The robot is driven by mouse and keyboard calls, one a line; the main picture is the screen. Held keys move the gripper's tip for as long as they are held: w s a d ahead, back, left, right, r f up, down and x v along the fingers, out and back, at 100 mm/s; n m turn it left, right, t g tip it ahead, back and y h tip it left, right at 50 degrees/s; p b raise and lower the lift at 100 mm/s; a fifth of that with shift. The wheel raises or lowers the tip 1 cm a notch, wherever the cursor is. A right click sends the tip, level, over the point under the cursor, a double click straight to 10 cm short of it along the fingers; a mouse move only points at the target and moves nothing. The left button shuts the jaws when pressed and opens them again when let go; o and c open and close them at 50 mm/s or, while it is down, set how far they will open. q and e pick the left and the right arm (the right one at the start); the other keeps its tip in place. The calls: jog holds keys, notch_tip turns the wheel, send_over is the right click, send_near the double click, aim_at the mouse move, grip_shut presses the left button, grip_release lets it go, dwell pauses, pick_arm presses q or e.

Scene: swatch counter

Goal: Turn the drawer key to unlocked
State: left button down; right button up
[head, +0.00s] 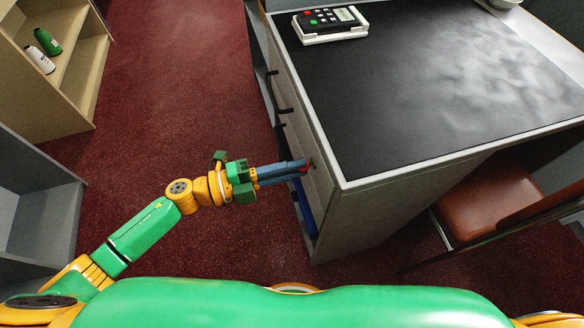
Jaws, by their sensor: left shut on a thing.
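My left gripper (303,168) reaches in from the left to the drawer side of the counter (340,205). It is shut on the drawer key (308,167), a small red piece at the counter's drawer front, just below the top edge. The fingers hide most of the key, so I cannot tell which way it is turned. My right gripper does not show.
Dark drawer handles (284,110) stick out along the same front. A card terminal (330,22) sits on the dark counter top (430,90). A brown chair (490,205) stands at right. A wooden shelf (85,75) with bottles stands at left. Red carpet (180,90) lies clear between.

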pick_arm(q)
jog(key=shift+f+m+b, duration=0.1)
jog(key=shift+m+b, duration=0.45)
jog(key=shift+m, duration=1.25)
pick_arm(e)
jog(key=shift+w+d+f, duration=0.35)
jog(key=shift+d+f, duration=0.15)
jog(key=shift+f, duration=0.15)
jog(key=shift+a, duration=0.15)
pick_arm(q)
jog(key=c, duration=0.9)
grip_release()
jog(key=shift+c, duration=0.2)
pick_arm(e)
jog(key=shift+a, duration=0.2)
